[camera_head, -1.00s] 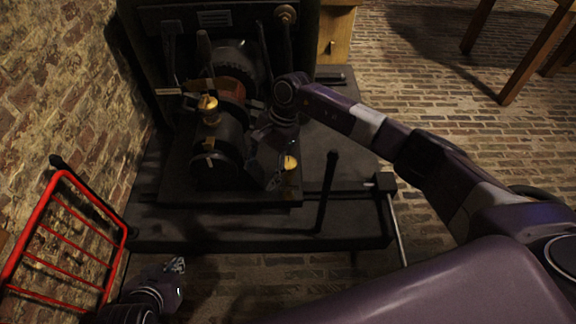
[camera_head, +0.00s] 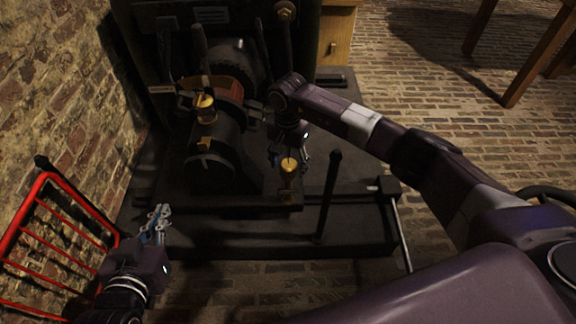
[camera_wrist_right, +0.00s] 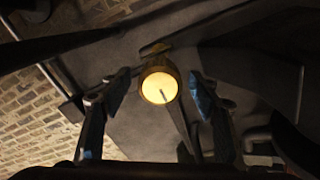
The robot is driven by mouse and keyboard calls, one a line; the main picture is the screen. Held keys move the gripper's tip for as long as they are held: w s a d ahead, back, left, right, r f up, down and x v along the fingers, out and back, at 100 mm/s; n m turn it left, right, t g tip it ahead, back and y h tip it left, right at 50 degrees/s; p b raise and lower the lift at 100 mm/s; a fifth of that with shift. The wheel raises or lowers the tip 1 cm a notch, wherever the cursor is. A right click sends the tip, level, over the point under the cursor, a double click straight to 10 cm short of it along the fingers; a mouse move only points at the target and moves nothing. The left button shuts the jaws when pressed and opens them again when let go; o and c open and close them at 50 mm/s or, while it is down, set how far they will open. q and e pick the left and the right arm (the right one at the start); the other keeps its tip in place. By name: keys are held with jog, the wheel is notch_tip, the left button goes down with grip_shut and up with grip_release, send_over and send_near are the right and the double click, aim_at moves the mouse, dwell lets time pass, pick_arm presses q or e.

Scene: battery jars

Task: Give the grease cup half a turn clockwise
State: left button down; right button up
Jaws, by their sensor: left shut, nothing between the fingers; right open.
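A brass grease cup (camera_head: 289,166) with a round yellow cap stands upright at the front right of the dark machine. In the right wrist view its round cap (camera_wrist_right: 160,88) shows from above with a short dark mark on it. My right gripper (camera_head: 291,153) is at this cup, open. In the wrist view its two fingers stand on either side of the cap, with visible gaps. A second brass cup (camera_head: 205,108) sits on top of the machine's bearing housing. My left gripper (camera_head: 158,220) is shut and empty, left of the machine's base.
A dark upright lever (camera_head: 329,192) stands just right of the front cup. The machine's base (camera_head: 250,236) spans the middle. A red metal rack (camera_head: 50,235) stands at the left by the brick wall.

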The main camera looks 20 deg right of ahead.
jog(key=shift+f, duration=0.15)
jog(key=shift+c, duration=0.2)
jog(key=c, duration=1.1)
jog(key=shift+m, duration=0.4)
